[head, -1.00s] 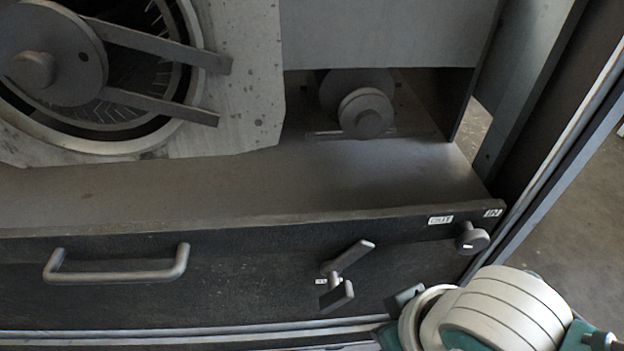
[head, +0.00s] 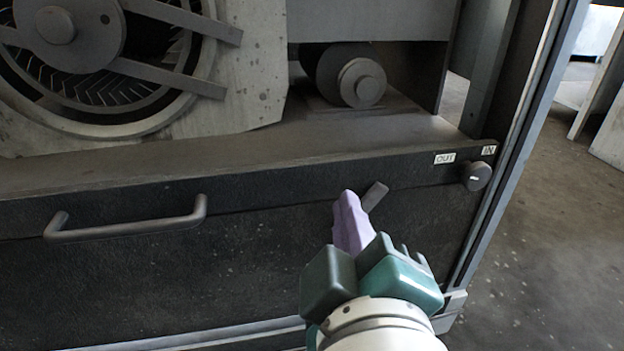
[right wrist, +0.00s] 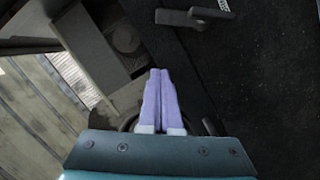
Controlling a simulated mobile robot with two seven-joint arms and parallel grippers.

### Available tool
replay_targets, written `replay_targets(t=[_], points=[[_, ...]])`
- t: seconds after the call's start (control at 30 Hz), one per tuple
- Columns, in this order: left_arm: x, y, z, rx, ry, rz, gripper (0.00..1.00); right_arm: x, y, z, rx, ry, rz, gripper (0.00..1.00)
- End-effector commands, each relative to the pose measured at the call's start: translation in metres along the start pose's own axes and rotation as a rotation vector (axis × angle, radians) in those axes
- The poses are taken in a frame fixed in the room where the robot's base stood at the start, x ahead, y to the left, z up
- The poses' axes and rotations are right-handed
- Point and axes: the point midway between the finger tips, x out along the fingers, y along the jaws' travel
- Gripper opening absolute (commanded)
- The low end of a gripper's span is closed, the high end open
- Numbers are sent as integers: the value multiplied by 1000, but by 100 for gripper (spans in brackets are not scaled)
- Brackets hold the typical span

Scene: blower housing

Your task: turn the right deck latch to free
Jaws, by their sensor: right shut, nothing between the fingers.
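The right deck latch (head: 375,196) is a grey lever on the front of the dark deck. In the head view only its upper end shows; my right gripper hides the rest. My right gripper (head: 347,196) is shut, its two purple fingers together with nothing between them. Its tips are just left of the lever end in the head view; I cannot tell whether they touch. In the right wrist view the shut fingers (right wrist: 161,72) point up the picture, and a grey latch-like part (right wrist: 180,18) lies beyond the tips, beside a white label. My left gripper is not in view.
A bar handle (head: 128,229) sticks out at the left of the deck front. A round knob (head: 475,176) is at the right end, under OUT and IN labels. A fan housing (head: 262,85) and a motor (head: 361,83) stand above the deck. Open floor lies right of the frame post.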

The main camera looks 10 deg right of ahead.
Motion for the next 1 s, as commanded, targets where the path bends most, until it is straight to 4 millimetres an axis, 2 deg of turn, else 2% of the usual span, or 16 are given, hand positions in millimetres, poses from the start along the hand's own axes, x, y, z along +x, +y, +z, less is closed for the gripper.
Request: replay_targets(t=[0.1, 0.3, 0.4, 0.57, 1.0], points=[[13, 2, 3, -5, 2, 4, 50, 28, -3, 2, -1, 1, 5, 0], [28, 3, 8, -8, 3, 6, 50, 70, -2, 2, 0, 0, 3, 0], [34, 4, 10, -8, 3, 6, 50, 71, -4, 21, -4, -1, -1, 0], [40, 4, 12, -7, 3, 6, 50, 74, -2, 36, -2, -2, -1, 0], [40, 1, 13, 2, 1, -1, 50, 75, -1, 40, 0, -2, -3, 0]])
